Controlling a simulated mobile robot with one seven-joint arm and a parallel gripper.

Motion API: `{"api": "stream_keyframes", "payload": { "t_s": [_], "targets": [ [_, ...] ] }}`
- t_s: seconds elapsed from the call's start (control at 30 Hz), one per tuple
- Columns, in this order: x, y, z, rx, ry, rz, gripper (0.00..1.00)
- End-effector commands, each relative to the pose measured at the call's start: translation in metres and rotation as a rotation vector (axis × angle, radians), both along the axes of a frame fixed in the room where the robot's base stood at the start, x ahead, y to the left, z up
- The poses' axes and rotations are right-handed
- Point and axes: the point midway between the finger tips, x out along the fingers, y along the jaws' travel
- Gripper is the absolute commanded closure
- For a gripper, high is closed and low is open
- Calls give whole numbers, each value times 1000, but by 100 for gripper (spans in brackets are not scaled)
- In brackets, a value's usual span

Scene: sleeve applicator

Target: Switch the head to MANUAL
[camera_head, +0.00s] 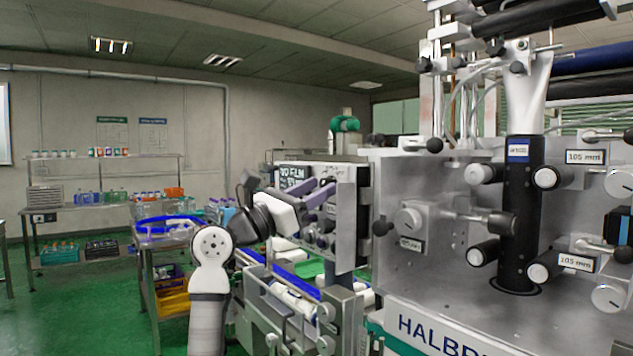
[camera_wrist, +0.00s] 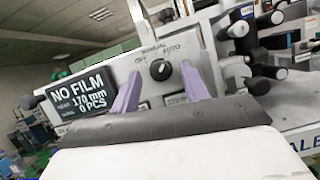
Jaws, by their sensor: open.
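The selector knob (camera_wrist: 160,69) is a round black dial on a light panel (camera_wrist: 205,42), marked OFF at left, MANUAL above and AUTO at right. I cannot tell for certain which mark its pointer faces. My gripper (camera_wrist: 159,72) is open, its two purple fingers on either side of the knob in the wrist view, and nothing is held. I cannot tell whether the fingertips touch the panel. In the head view my gripper (camera_head: 318,194) is at the control box (camera_head: 346,215), and the knob cannot be made out there.
A display (camera_wrist: 83,96) left of the knob reads NO FILM, 170 mm, 0 PCS. Small labelled controls sit below the knob, partly behind my fingers. Black-knobbed rollers and a black column (camera_head: 519,215) stand right of the box. A conveyor (camera_head: 295,300) runs below it.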

Motion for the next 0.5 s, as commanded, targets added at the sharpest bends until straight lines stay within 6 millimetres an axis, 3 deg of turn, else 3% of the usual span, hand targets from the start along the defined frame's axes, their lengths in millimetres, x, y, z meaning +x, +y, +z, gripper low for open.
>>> {"api": "stream_keyframes", "payload": {
  "t_s": [0.37, 0.5],
  "targets": [
    [3, -5, 3, 0, -1, 0, 55],
    [3, -5, 3, -1, -1, 0, 71]
  ]
}}
